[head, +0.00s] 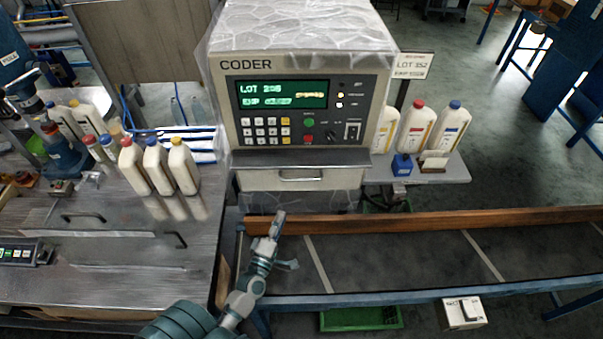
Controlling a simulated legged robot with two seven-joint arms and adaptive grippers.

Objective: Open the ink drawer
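The coder machine (300,85) stands at the centre back, with a green display and a keypad on its front. The ink drawer (258,181) is the pale front panel below the keypad, with a handle (301,178) near its middle. The drawer front looks flush with the machine, so it appears closed. My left gripper (281,222) is below and slightly left of the handle, over the conveyor's back rail, apart from the drawer. Its fingers are small and seen from behind, so their opening is unclear. My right gripper is not in view.
A conveyor (400,262) with a wooden back rail (450,220) runs to the right in front of the machine. Several bottles (157,165) stand on the metal bench (120,255) at left. More bottles (417,127) and a blue container (402,165) sit on a right shelf.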

